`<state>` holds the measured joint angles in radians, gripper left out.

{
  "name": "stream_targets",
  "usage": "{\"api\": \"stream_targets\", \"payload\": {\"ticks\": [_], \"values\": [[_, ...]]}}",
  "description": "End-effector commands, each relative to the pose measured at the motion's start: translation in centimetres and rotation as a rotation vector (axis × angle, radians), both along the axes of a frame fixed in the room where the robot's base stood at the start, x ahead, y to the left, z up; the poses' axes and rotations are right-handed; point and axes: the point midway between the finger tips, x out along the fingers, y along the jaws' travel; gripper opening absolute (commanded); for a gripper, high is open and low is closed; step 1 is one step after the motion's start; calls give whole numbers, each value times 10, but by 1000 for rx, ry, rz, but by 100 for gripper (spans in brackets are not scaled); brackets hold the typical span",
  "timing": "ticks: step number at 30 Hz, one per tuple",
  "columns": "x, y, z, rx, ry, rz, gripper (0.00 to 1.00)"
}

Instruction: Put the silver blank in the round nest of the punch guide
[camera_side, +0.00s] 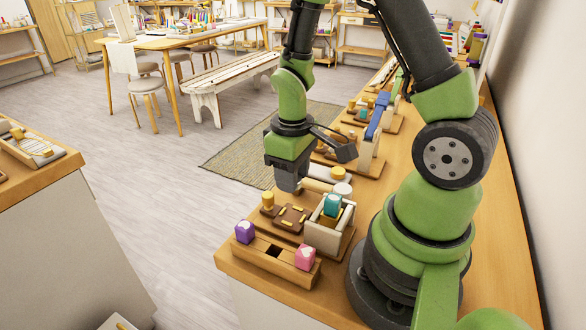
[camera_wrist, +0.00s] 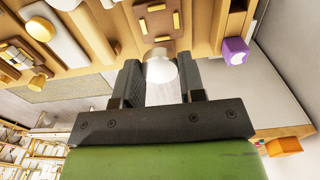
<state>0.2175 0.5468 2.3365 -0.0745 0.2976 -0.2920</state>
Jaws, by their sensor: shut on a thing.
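My gripper (camera_side: 289,188) points down above the near end of the bench and also shows in the wrist view (camera_wrist: 161,78). Its fingers are shut on the silver blank (camera_wrist: 162,67), a pale shiny round piece between the fingertips. In the side view I cannot make out the blank at the fingers. A dark brown plate with yellow strips (camera_side: 292,219), which looks like the punch guide, lies just below and in front of my gripper. In the wrist view this plate (camera_wrist: 160,22) lies beyond the blank, apart from it. Its round nest is not clear.
A beige holder (camera_side: 322,240) with a teal block (camera_side: 332,205) stands right of the plate. White round pieces (camera_side: 342,189) lie behind the holder.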

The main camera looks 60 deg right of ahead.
Motion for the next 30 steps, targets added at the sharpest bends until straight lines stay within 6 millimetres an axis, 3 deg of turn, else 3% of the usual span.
{"api": "stream_targets", "payload": {"ticks": [8,21,30], "values": [[-1,0,-9,1,4,0,20],[0,-1,-45,0,2,0,20],[0,-1,-50,0,-1,0,20]]}}
